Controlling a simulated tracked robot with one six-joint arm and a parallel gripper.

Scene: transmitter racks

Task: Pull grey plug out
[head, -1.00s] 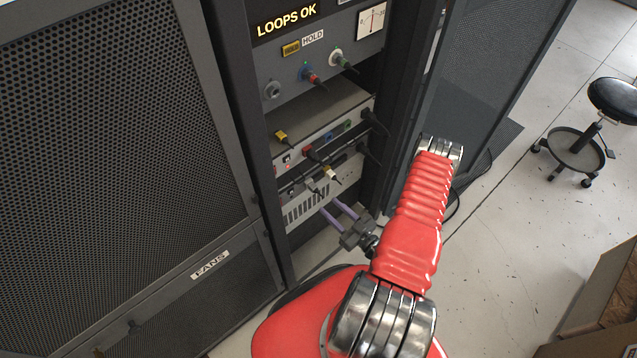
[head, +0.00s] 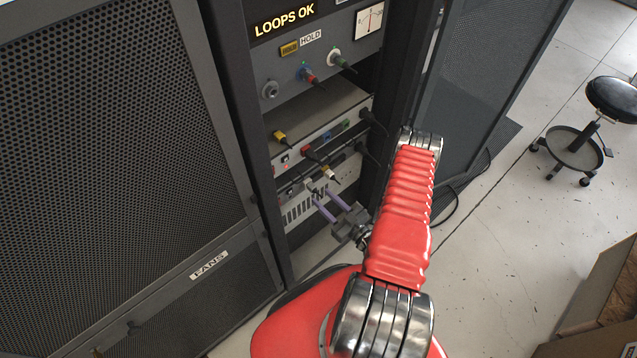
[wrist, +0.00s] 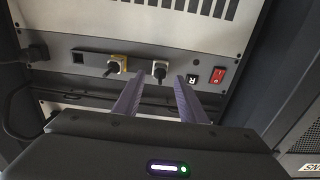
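The grey plug (head: 311,186) sits in the lower panel of the rack. In the wrist view the grey plug (wrist: 160,66) is in its socket with a dark cable. My gripper (head: 323,197) is in front of it, its two purple fingers apart. In the wrist view my gripper (wrist: 160,79) is open, with fingertips to either side of the grey plug's line. Whether the tips reach past the plug is hard to tell. Nothing is held.
A pale plug in a yellow-framed socket (wrist: 118,66) is beside the grey one. A red rocker switch (wrist: 217,75) is on the other side. More plugs and cables (head: 312,152) are above. A perforated cabinet (head: 120,130) stands left; a stool (head: 600,120) is far right.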

